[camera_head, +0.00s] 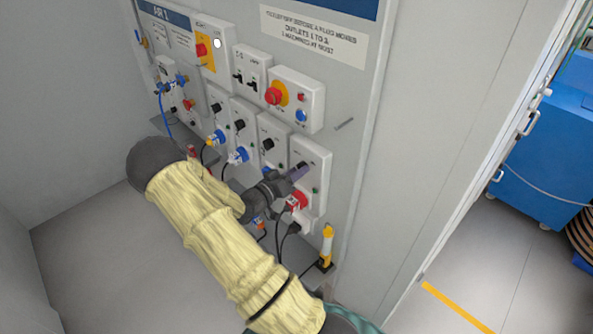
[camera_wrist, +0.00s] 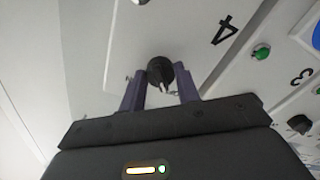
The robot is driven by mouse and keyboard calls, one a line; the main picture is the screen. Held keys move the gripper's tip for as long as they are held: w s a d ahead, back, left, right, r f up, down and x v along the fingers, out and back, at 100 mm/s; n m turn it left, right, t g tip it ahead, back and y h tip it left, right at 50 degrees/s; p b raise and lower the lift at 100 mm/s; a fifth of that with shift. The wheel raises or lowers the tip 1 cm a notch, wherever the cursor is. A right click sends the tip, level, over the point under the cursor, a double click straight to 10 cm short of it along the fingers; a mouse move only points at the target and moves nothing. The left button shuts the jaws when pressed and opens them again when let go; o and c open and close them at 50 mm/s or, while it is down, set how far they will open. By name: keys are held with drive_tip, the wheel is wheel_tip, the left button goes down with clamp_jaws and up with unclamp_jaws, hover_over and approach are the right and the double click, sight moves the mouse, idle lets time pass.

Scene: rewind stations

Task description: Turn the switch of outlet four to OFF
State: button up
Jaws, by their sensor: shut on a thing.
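Outlet four is the white box (camera_head: 319,152) at the right end of the outlet row in the head view. In the wrist view its panel carries a large 4 (camera_wrist: 224,29), seen at a slant. Its black rotary switch (camera_wrist: 159,72) stands between the two purple fingers of my gripper (camera_wrist: 160,88). My gripper (camera_head: 300,171) is shut on this switch. A pale mark shows on the knob's near side. The ON and OFF lettering cannot be read, so I cannot tell the switch's position.
A red socket or plug (camera_head: 297,201) is low on outlet four, with cables below. A green lamp (camera_wrist: 261,52) and outlet three's knob (camera_wrist: 299,124) lie right in the wrist view. A red emergency button (camera_head: 273,96) is above.

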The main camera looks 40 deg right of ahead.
drive_tip(key=shift+n, duration=0.5)
drive_tip(key=o, duration=1)
drive_tip(key=shift+s+a+b, duration=0.2)
drive_tip(key=shift+a+b, duration=0.6)
drive_tip(key=shift+a, duration=2.1)
drive_tip(key=shift+s+a+b, duration=0.25)
drive_tip(key=shift+a+b, duration=0.5)
drive_tip(key=shift+a, duration=2.15)
drive_tip(key=shift+s+a+b, duration=0.2)
drive_tip(key=shift+a+b, duration=0.6)
drive_tip(key=shift+a, duration=2.1)
